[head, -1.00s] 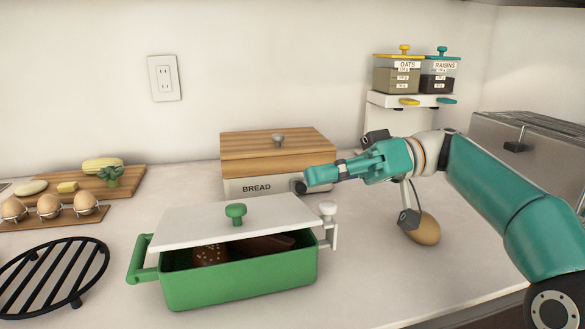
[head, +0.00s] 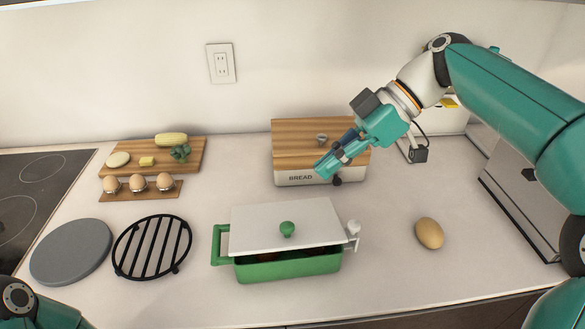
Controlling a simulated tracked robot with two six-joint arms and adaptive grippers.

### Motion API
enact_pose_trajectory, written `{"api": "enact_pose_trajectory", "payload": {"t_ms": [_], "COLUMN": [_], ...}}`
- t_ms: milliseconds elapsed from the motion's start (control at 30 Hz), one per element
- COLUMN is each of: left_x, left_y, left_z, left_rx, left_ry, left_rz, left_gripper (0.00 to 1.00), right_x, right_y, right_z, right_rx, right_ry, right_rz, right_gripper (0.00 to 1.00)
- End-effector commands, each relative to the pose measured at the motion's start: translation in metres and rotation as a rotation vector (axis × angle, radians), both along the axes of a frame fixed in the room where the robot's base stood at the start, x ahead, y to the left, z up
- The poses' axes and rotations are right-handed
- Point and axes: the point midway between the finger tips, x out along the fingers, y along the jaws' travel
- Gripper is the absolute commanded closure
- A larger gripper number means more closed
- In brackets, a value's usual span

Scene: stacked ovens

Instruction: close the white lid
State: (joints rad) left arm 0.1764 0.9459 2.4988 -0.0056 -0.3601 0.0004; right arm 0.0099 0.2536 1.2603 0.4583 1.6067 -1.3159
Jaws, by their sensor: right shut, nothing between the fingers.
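The white lid (head: 262,222) with a green knob (head: 287,229) sits over a green rectangular pot (head: 290,266) in the middle of the counter. The lid is tilted, with its front edge raised, and a dark gap shows between it and the pot's front wall. Dark contents show in the gap. My right gripper (head: 322,174) is shut and empty, above and behind the lid, in front of the bread box. My left arm shows only at the bottom left corner; its gripper is out of view.
A wooden-topped bread box (head: 292,180) stands behind the pot. A potato (head: 429,233) lies to the right. A black trivet (head: 152,247) and a grey disc (head: 72,252) lie to the left. An egg holder (head: 140,189) and a cutting board (head: 192,163) are behind these.

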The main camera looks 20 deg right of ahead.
Motion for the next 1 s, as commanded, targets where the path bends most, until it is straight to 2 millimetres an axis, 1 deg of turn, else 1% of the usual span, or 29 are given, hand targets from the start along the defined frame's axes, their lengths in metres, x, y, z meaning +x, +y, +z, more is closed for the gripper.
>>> {"api": "enact_pose_trajectory", "payload": {"t_ms": [33,100,200,367,567,900,1000], "left_x": [0.000,0.000,0.000,0.000,0.000,0.000,0.000], "left_y": [0.000,0.000,0.000,0.000,0.000,0.000,0.000], "left_z": [0.024,0.033,0.039,0.037,0.036,0.039,0.041], "left_rx": [0.000,0.000,0.000,0.000,0.000,0.000,0.000], "left_ry": [0.000,0.001,0.001,0.001,0.001,0.001,0.001], "left_rz": [0.000,0.000,0.000,0.000,0.000,0.000,0.000], "left_gripper": [0.54,0.54,0.54,0.54,0.54,0.54,0.54], "right_x": [0.000,0.000,0.000,0.000,0.000,0.001,0.001], "right_y": [0.001,0.001,0.001,0.005,0.023,0.066,0.062], "right_z": [0.019,0.022,0.022,0.014,-0.008,-0.060,-0.076], "right_rx": [-0.036,-0.076,-0.111,-0.125,-0.124,-0.124,-0.122], "right_ry": [-0.023,-0.047,-0.070,-0.078,-0.075,-0.074,-0.073], "right_rz": [0.024,0.050,0.071,0.082,0.082,0.082,0.076], "right_gripper": [1.00,1.00,1.00,1.00,1.00,1.00,1.00]}}
